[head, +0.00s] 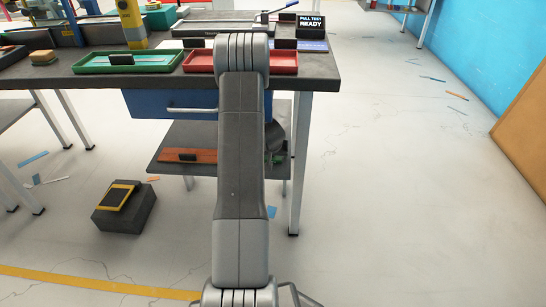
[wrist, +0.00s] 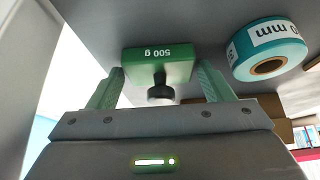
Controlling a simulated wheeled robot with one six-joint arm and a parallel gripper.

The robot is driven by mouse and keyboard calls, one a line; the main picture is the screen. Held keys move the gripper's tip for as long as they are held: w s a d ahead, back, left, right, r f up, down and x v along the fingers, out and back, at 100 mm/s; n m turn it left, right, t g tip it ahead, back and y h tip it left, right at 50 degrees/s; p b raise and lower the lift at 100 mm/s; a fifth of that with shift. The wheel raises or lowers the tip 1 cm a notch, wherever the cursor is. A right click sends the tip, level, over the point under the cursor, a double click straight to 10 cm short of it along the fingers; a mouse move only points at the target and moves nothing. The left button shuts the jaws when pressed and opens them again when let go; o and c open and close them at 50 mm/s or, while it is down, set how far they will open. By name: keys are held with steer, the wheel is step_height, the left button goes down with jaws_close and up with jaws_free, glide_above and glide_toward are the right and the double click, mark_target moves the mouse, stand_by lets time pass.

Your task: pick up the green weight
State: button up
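The green weight (wrist: 158,68), marked 500 g with a dark knob, appears upside down in the wrist view on a dark grey surface. My gripper (wrist: 162,72) is open, with one green finger to each side of the weight. The fingertips look close to its sides, with a small gap showing; I see no clear grip. In the head view my arm hides the weight, and a small green patch beside the arm at the lower shelf is too small to tell.
A teal tape roll (wrist: 268,48) lies close beside the weight. In the head view, the lower shelf (head: 180,172) sits beneath the workbench (head: 318,72), near a bench leg (head: 299,165). A dark block (head: 124,212) lies on the floor; floor at right is mostly clear.

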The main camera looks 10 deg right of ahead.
steer(key=c, duration=1)
steer(key=shift+r, duration=0.35)
